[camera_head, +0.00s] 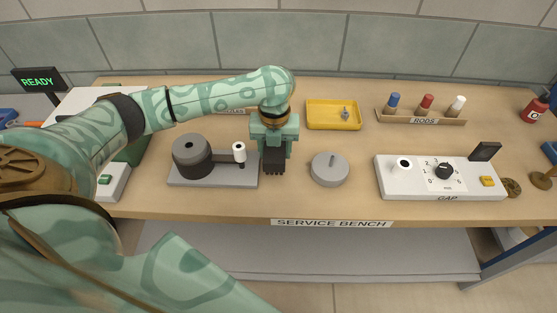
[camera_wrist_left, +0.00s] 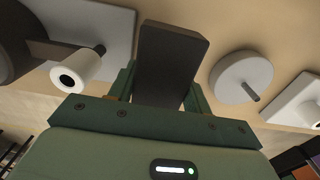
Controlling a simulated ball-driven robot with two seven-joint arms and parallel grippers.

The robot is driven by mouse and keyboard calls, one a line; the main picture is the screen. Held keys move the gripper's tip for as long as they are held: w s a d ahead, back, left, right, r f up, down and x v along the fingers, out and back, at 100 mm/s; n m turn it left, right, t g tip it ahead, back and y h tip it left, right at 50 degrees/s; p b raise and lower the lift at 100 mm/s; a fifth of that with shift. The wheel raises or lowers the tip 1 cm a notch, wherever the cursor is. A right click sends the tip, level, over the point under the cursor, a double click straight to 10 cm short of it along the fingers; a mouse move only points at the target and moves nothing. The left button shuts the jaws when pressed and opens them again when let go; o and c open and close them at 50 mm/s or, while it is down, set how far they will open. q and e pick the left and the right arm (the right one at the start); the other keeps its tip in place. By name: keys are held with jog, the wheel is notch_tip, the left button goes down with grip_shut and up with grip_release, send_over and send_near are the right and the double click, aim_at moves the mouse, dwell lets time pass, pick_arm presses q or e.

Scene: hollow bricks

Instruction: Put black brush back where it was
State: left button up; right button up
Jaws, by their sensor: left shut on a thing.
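My left gripper (camera_head: 273,145) is above the bench, between a grey device and a round grey lid. It is shut on the black brush (camera_head: 274,161), which hangs down below the fingers, its lower end above or near the bench top. In the left wrist view the brush (camera_wrist_left: 171,62) is a dark rectangular block between the two green fingers. I cannot tell if its lower end touches the bench. My right gripper is not in view.
The grey device (camera_head: 215,183) with a dark cylinder and white roller stands left of the gripper. The round grey lid (camera_head: 329,170) lies to the right. A yellow tray (camera_head: 334,126), a rod rack (camera_head: 422,119) and a white dial box (camera_head: 440,187) stand further right.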

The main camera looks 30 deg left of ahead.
pick_arm(q)
jog(key=shift+w+f, duration=0.2)
jog(key=shift+f, duration=0.05)
notch_tip(320, 180, down, 4)
jog(key=shift+w+d+r+b, duration=0.15)
jog(key=shift+b, duration=1)
jog(key=shift+r, duration=0.1)
jog(key=o, duration=0.6)
notch_tip(320, 180, up, 12)
jog(key=p, duration=0.5)
